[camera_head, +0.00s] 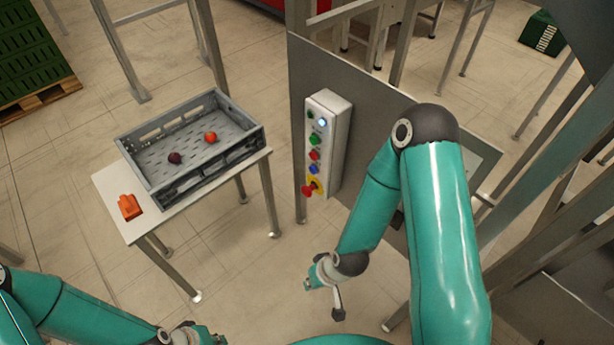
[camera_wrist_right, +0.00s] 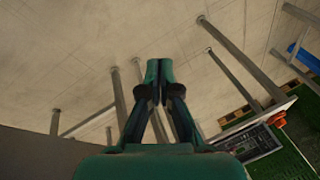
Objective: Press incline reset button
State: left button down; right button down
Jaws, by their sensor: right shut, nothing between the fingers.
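A light grey control box (camera_head: 338,140) is mounted on a grey panel at the centre of the head view. Its face carries a lit white-blue button (camera_head: 322,122), a green button (camera_head: 314,138), a red button (camera_head: 314,154), a blue button (camera_head: 313,169) and a red stop knob on yellow (camera_head: 309,189). Labels are too small to read, so I cannot tell which is the incline reset button. My right gripper (camera_head: 308,284) is below the box, apart from it. It is shut and empty, its fingertips together in the wrist view (camera_wrist_right: 159,68). My left gripper (camera_head: 213,338) is partly cut off at the bottom edge.
A grey crate (camera_head: 190,187) with two round fruits stands on a white table (camera_head: 110,186) at the left, beside an orange object (camera_head: 129,206). Grey metal posts and frames stand at the right. The floor between table and panel is clear.

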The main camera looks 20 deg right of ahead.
aim_at(312, 170)
jog(key=w+a+r+n+t+h+b, duration=0.1)
jog(key=w+n+t+h+b, duration=0.3)
jog(key=w+t+b, duration=1.05)
jog(key=w+r+n+g+h+b, duration=0.1)
jog(key=w+r+h+b, duration=0.4)
jog(key=r, duration=0.6)
jog(key=shift+r+n+h, duration=0.25)
jog(key=shift+n+h, duration=0.25)
jog(key=shift+h, duration=0.2)
jog(key=shift+w, duration=0.1)
jog(key=w+d+b, duration=0.1)
jog(key=w+d, duration=0.2)
jog(key=d, duration=0.5)
jog(key=shift+d, duration=0.15)
